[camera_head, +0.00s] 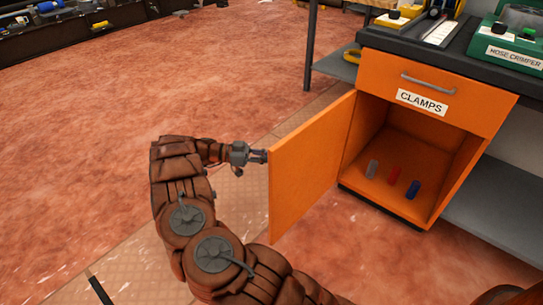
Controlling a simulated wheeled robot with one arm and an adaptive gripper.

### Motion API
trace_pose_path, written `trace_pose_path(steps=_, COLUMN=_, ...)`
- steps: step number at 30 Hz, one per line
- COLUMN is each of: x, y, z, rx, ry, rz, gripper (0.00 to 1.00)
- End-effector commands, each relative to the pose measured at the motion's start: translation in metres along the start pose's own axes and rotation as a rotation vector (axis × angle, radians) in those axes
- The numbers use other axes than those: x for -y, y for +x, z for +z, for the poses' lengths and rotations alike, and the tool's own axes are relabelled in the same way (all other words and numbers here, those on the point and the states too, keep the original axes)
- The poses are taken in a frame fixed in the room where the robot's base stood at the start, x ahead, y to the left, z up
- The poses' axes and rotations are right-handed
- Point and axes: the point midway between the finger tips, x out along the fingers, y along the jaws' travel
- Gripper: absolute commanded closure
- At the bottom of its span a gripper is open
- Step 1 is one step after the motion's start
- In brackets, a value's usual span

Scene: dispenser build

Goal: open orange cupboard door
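The orange cupboard door (306,172) stands wide open, swung out to the left from the orange cupboard (349,180). Its edge nearest me stands beside my gripper. My gripper (262,156) is at the door's left edge, and its fingertips are partly hidden by or against the door. I cannot tell whether it grips the door or its handle, which does not show.
Above the opening is a shut drawer (428,88) with a "CLAMPS" label and a metal handle. A dark worktop (400,42) holds a green "HOSE CRIMPER" machine (512,52). A grey shelf (495,212) is at right. The reddish floor (170,80) to the left is clear.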

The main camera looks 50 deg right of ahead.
Motion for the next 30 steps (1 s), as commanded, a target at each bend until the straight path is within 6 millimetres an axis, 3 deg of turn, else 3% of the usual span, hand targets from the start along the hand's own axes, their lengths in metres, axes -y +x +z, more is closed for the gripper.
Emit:
trace_pose_path(steps=1, x=0.001, y=0.000, z=0.000, rx=0.000, ry=0.001, rz=-0.002, gripper=1.00)
trace_pose_path(steps=2, x=0.001, y=0.000, z=0.000, rx=0.000, ry=0.002, rz=-0.003, gripper=0.88)
trace_pose_path(steps=9, x=0.000, y=-0.002, z=0.000, rx=0.000, ry=0.001, rz=-0.005, gripper=0.64)
trace_pose_path(steps=21, x=0.001, y=-0.001, z=-0.002, rx=0.001, ry=0.002, rz=-0.004, gripper=0.64)
trace_pose_path(steps=30, x=0.000, y=-0.002, z=-0.019, rx=0.004, ry=0.004, rz=-0.004, gripper=0.64)
